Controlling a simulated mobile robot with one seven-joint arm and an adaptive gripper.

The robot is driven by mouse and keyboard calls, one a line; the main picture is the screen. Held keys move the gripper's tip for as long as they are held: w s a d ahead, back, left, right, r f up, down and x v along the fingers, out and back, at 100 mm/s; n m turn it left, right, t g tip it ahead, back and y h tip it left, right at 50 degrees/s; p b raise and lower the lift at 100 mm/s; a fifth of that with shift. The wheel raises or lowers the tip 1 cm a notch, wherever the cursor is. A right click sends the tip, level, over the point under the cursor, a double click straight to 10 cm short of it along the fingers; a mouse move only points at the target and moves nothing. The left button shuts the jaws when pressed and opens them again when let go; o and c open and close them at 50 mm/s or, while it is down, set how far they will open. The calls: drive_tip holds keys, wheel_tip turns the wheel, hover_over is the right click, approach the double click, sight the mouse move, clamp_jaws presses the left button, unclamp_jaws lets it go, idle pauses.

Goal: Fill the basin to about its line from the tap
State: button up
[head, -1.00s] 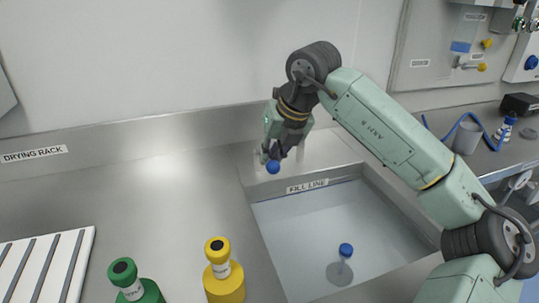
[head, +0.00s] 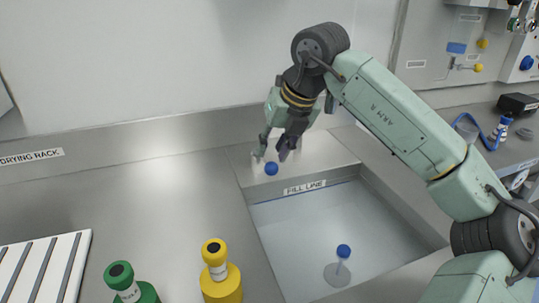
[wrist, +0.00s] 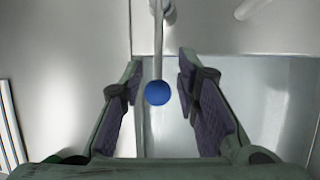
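The basin (head: 405,212) is sunk in the steel counter, with a FILL LINE label (head: 304,187) on its far rim and a blue line below it inside. Its inside looks pale blue-grey; I cannot tell the water level. A blue-topped stem on a round disc (head: 337,275) stands in it. The tap's blue knob (head: 271,169) is behind the basin; in the wrist view this knob (wrist: 157,93) ends a thin pale rod. My gripper (head: 273,153) is open at the knob. In the wrist view its fingers lie either side, with gaps. The spout is mostly hidden.
A yellow bottle (head: 221,285) and a green bottle (head: 143,292) stand at the front, left of the basin. A white ribbed drying rack (head: 38,265) lies at far left. The counter between is clear. A grey cup and blue tube are at right.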

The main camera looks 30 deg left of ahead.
drive_tip(key=v, duration=0.8)
drive_tip(key=shift+r, duration=0.2)
drive_tip(key=shift+d, duration=0.1)
